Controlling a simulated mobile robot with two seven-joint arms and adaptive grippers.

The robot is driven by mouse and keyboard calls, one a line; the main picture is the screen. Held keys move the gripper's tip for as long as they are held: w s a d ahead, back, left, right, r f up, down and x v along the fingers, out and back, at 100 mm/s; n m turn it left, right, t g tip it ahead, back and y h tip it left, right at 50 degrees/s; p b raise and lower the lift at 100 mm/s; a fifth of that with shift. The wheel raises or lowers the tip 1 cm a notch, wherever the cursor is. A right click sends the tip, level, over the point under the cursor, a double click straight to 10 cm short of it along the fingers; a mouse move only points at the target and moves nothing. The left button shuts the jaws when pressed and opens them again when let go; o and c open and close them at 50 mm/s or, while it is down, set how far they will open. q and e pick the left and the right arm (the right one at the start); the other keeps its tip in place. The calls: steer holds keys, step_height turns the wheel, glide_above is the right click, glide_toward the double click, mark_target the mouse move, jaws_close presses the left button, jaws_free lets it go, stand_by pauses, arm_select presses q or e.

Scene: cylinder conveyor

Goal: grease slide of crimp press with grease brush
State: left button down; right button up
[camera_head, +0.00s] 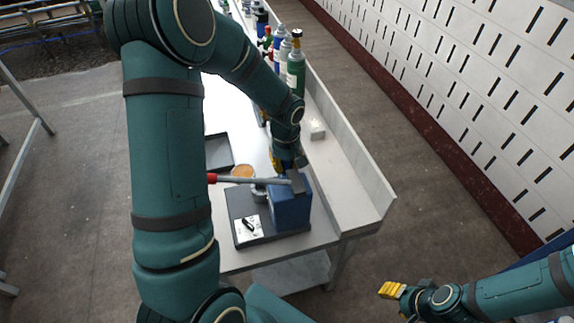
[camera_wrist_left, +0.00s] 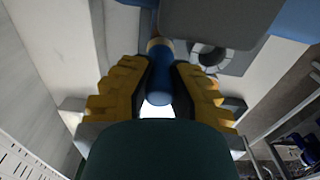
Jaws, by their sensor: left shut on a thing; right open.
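The crimp press (camera_head: 290,208) stands on the near end of the table, with a blue body, a dark base and a grey lever with a red knob. In the left wrist view its grey and blue parts (camera_wrist_left: 220,20) fill the top. My left gripper (camera_head: 276,162) is just behind the press, partly hidden by my arm. Its yellow fingers (camera_wrist_left: 160,82) are shut on the blue handle of the grease brush (camera_wrist_left: 158,93). A tan band shows above the handle; the bristles are hidden. My right gripper (camera_head: 392,290) is open and empty, off the table at lower right.
An orange-topped round tin (camera_head: 243,171) and a dark tray (camera_head: 219,153) lie left of the press. Several bottles (camera_head: 296,68) and a small white block (camera_head: 317,130) stand along the right side. A raised rim (camera_head: 372,198) edges the table there.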

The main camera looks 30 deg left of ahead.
arm_select(q)
steer(key=shift+w+a, duration=0.1)
steer(key=shift+w+a+f, duration=0.1)
steer(key=shift+w+a, duration=0.35)
steer(key=shift+a, duration=0.1)
steer(key=shift+w+a, duration=0.1)
steer(key=shift+a, duration=0.05)
steer(key=shift+w+a, duration=0.4)
steer(key=shift+a, duration=0.1)
steer(key=shift+d, duration=0.1)
steer(key=shift+s+d, duration=0.55)
steer(key=shift+d, duration=0.1)
steer(key=shift+s+d+b, duration=0.45)
steer(key=shift+s+d, duration=0.1)
steer(key=shift+d, duration=0.1)
